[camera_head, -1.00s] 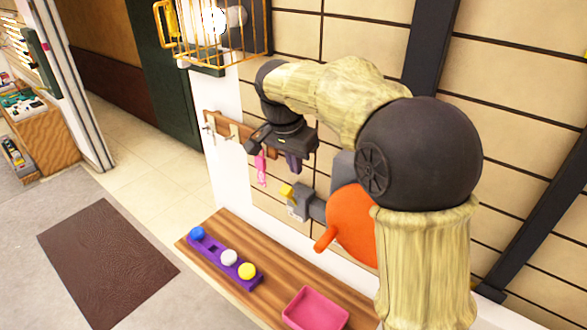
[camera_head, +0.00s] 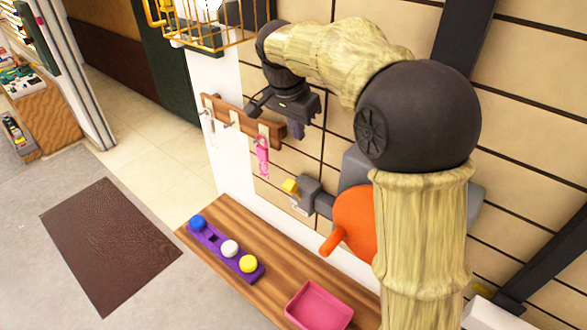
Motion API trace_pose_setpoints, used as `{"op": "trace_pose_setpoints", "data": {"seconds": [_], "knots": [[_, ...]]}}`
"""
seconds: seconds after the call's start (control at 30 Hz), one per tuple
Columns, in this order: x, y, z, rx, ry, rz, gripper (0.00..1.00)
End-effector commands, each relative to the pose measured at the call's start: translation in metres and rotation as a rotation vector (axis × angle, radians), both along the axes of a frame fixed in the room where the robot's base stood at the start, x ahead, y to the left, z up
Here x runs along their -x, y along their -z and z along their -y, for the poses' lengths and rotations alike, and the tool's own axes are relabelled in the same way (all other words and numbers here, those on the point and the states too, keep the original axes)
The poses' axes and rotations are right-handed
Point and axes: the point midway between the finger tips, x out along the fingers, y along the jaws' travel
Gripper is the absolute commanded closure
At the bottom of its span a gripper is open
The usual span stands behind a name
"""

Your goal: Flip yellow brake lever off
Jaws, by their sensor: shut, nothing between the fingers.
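A small yellow lever (camera_head: 290,186) sticks out from a grey box (camera_head: 306,194) on the tiled wall, just above the wooden shelf. I cannot tell its exact position. My gripper (camera_head: 297,131) is shut and empty, with its fingers pointing down. In the picture it is above the yellow lever, apart from it. An orange rounded part with a handle (camera_head: 352,222) stands right of the grey box, partly hidden behind my arm.
A wooden hook rail (camera_head: 246,121) with a pink hanging item (camera_head: 262,158) is left of my gripper. A wire basket (camera_head: 207,30) is above. The wooden shelf (camera_head: 275,270) bears a purple holder (camera_head: 213,240) with coloured balls and a pink tray (camera_head: 319,306).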

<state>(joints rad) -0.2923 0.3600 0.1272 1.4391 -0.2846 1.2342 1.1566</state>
Motion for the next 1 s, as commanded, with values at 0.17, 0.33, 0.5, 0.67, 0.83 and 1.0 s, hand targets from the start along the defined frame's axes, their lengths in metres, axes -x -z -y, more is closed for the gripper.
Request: {"op": "trace_pose_setpoints", "data": {"seconds": [0.17,0.33,0.5,0.67,0.83,1.0], "knots": [[-0.002,0.011,0.001,0.001,-0.001,-0.004,1.00],[-0.006,0.034,0.004,0.001,-0.004,-0.005,1.00],[-0.012,0.063,0.008,0.002,-0.005,-0.005,1.00],[-0.018,0.091,0.012,0.001,-0.005,-0.006,1.00],[-0.003,0.104,0.000,0.002,-0.009,-0.004,1.00],[0.007,0.113,-0.008,0.001,-0.007,-0.002,1.00]]}}
